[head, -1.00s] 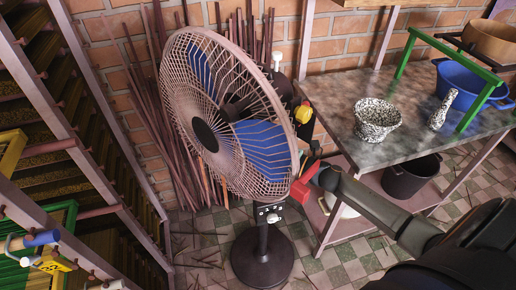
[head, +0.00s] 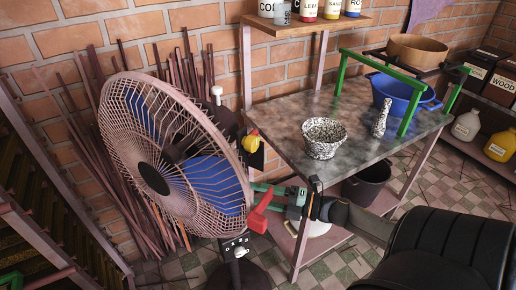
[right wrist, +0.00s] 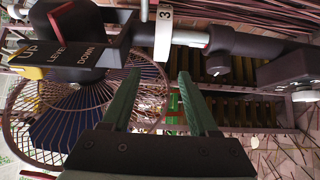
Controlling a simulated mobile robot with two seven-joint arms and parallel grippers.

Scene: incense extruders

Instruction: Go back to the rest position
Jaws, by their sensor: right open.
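My right gripper (head: 272,192) is beside the fan (head: 170,165), at the front left corner of the table. In the right wrist view its two green fingers (right wrist: 160,85) are apart with nothing between them. The fan cage shows close by on the left of that view. A red block-like part (head: 261,208) shows by the gripper in the head view; I cannot tell whether they touch.
A black bucket (head: 367,182) stands underneath. Rods lean behind the fan. Tiled floor (head: 450,185) shows at the right.

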